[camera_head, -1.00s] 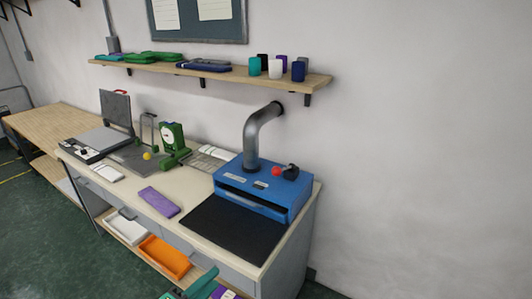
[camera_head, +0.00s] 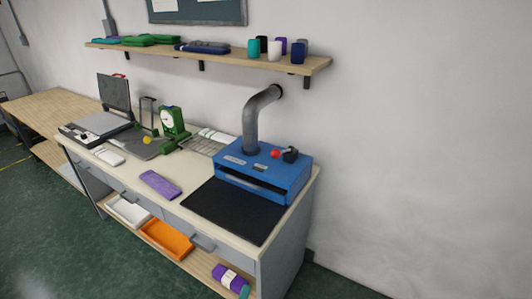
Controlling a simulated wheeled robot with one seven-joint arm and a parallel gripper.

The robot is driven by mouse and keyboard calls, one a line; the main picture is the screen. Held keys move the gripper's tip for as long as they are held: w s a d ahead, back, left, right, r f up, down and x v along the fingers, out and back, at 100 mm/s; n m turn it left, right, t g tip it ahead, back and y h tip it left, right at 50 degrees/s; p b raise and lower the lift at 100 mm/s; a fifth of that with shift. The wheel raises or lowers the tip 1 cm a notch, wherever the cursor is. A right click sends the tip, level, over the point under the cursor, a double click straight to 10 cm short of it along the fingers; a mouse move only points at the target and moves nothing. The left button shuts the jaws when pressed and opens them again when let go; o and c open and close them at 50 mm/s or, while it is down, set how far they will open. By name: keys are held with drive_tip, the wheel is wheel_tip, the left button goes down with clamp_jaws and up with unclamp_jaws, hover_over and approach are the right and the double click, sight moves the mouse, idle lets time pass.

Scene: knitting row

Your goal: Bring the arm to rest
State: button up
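My gripper and arm are not in this view. The workbench (camera_head: 210,211) stands against the wall. On it sit a blue machine (camera_head: 262,175) with a red knob and a grey pipe, a black mat (camera_head: 232,210), and a purple folded piece (camera_head: 160,184). A green dial scale (camera_head: 171,121) and a flat press with a raised lid (camera_head: 115,93) stand at the left. On the lower shelf are a white tray (camera_head: 127,210), an orange tray (camera_head: 167,239) and a purple roll with a white band (camera_head: 230,280), with a teal end beside it.
A wall shelf (camera_head: 312,65) above the bench holds folded green and dark blue cloths and several coloured cylinders. A wooden table (camera_head: 42,110) stands at the far left. Green floor (camera_head: 60,220) lies clear in front of the bench.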

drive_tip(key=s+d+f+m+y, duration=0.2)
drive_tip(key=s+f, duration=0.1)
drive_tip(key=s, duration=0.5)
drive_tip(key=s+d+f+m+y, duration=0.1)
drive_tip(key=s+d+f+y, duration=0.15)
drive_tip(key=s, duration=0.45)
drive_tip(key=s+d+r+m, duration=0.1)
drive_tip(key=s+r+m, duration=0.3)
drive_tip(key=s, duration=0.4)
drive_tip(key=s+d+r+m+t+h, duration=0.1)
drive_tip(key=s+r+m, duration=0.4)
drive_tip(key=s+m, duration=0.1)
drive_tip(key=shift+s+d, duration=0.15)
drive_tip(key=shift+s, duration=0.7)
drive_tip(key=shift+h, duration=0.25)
